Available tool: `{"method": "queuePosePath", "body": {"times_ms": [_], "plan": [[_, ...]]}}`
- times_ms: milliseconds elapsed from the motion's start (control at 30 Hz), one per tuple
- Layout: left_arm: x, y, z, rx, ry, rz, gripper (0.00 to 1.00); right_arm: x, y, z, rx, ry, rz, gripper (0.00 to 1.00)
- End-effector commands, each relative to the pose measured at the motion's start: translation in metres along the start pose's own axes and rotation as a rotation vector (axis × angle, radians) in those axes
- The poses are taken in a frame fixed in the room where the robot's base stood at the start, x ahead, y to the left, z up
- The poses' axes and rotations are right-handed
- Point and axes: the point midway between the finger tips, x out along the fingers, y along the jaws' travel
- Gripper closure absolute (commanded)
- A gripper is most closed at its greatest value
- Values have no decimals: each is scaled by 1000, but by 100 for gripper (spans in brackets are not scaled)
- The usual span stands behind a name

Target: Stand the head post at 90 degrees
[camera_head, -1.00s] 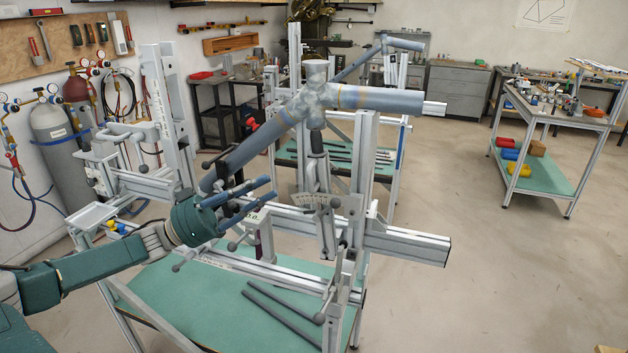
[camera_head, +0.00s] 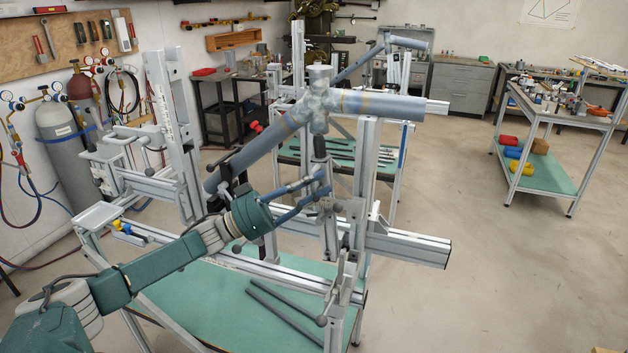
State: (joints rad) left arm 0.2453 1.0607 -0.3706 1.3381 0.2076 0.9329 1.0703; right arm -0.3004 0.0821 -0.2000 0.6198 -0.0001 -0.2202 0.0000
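The head post (camera_head: 319,148) shows as a dark, roughly upright piece under the joint of a blue-grey tube frame (camera_head: 385,105). My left gripper (camera_head: 328,182) is in front of it, coming from the lower left. Its two blue fingers are apart, with their tips at the post's middle, near a small lever with a dark knob. I cannot tell whether the fingers touch the post or the lever. The fingers hide the angle scale and part of the post, so its exact angle is not readable. My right gripper is not in view.
The jig's aluminium upright (camera_head: 364,180) stands right of the post, and a horizontal rail (camera_head: 410,245) runs below. Two dark rods (camera_head: 285,310) lie on the green lower shelf (camera_head: 200,300). A tall slotted upright (camera_head: 172,120) stands at left.

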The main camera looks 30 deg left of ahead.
Motion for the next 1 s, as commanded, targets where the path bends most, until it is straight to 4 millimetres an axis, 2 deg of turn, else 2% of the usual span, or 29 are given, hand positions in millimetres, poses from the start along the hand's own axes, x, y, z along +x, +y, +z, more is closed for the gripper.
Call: {"method": "queuePosePath", "body": {"times_ms": [233,367,567,833,1000], "plan": [[0,0,1,0,0,0,75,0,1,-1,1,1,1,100],[0,0,1,1,0,-1,100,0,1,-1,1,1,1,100],[0,0,0,1,-1,-1,100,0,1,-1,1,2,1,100],[23,15,4,58,-91,17,100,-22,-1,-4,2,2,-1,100],[24,18,11,70,-109,20,100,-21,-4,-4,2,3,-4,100]]}}
